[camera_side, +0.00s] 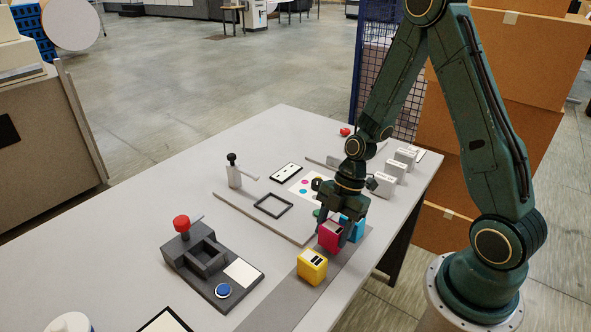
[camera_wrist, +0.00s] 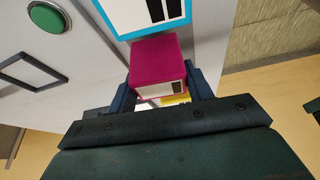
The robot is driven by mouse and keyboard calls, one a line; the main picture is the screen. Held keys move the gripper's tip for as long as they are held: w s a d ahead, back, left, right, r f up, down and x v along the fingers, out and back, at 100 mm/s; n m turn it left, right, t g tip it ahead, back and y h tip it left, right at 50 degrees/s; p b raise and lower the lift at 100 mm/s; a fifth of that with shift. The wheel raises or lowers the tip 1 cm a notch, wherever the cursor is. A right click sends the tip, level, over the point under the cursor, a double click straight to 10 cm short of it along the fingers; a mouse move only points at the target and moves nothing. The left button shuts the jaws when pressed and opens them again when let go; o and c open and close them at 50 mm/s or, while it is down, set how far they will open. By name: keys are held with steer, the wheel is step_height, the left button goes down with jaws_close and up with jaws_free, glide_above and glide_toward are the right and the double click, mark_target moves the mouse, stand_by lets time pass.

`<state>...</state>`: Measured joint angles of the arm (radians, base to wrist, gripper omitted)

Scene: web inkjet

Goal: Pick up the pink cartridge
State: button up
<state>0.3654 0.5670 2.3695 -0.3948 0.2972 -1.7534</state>
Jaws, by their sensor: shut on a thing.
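The pink cartridge (camera_side: 329,236) is a magenta block on the grey strip of the table, between the yellow cartridge (camera_side: 312,267) and the blue cartridge (camera_side: 352,226). My gripper (camera_side: 341,233) is above and around it, pointing down. In the wrist view, the pink cartridge (camera_wrist: 158,65) sits between the two fingers of my gripper (camera_wrist: 165,88), which are shut on its sides. The blue cartridge (camera_wrist: 150,14) is just beyond it, and a bit of the yellow one (camera_wrist: 176,99) shows below. I cannot tell whether the pink cartridge touches the strip or is slightly raised.
A dark fixture with a red knob (camera_side: 182,225) and a blue button (camera_side: 223,291) stands at the left. A black frame (camera_side: 273,206) lies mid-table. Several grey-white blocks (camera_side: 385,184) line the far right. A green button (camera_wrist: 48,17) shows in the wrist view.

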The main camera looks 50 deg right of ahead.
mark_target(333, 227)
step_height(333, 227, up, 18)
steer(key=shift+r, duration=0.25)
stand_by(0.4)
stand_by(0.6)
